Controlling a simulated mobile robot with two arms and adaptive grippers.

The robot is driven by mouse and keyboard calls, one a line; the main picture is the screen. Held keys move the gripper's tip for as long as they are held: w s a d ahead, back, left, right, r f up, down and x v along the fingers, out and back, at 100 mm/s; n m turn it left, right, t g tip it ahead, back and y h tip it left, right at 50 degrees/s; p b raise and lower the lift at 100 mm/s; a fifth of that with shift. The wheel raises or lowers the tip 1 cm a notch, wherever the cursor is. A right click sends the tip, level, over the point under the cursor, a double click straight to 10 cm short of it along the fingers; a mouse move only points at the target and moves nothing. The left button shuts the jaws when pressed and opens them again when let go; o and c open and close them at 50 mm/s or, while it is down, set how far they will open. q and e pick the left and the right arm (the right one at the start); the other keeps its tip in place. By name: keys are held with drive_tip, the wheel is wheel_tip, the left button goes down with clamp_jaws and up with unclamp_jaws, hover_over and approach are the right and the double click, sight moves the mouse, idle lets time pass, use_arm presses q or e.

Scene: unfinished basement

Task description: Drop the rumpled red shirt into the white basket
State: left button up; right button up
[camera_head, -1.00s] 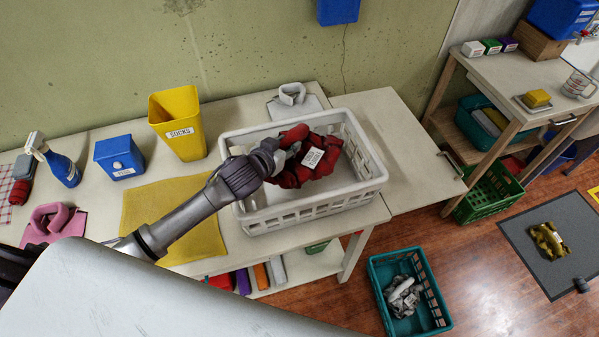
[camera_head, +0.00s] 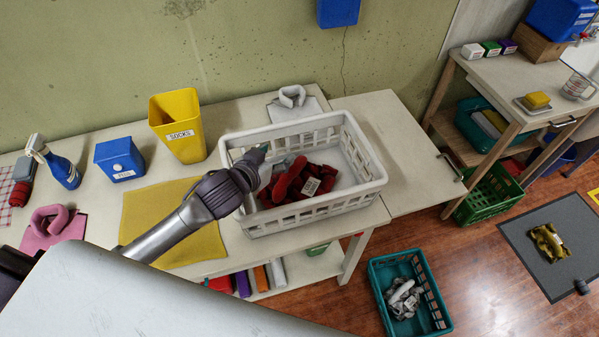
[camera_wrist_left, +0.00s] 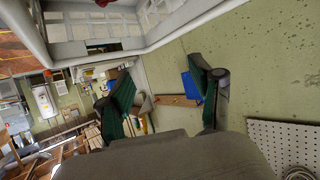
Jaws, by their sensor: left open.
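The rumpled red shirt (camera_head: 306,182) lies inside the white basket (camera_head: 318,218), low on its floor, with a white label facing up. A bit of red also shows at the top edge of the left wrist view (camera_wrist_left: 104,3). The basket stands on the pale table. My left gripper (camera_head: 262,152) is at the basket's left rim, above and to the left of the shirt, apart from it. In the left wrist view its two green-padded fingers (camera_wrist_left: 166,92) are spread and nothing is between them. My right gripper is not in view.
A yellow socks bin (camera_head: 178,125), a blue box (camera_head: 119,158) and a yellow cloth (camera_head: 178,240) are left of the basket. A teal crate (camera_head: 410,292) stands on the floor at front right.

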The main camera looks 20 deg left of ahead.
use_arm(q)
drive_tip(key=v, duration=0.5)
drive_tip(key=shift+s+a+r, duration=0.1)
drive_tip(key=shift+s+r, duration=0.1)
drive_tip(key=shift+s, duration=0.1)
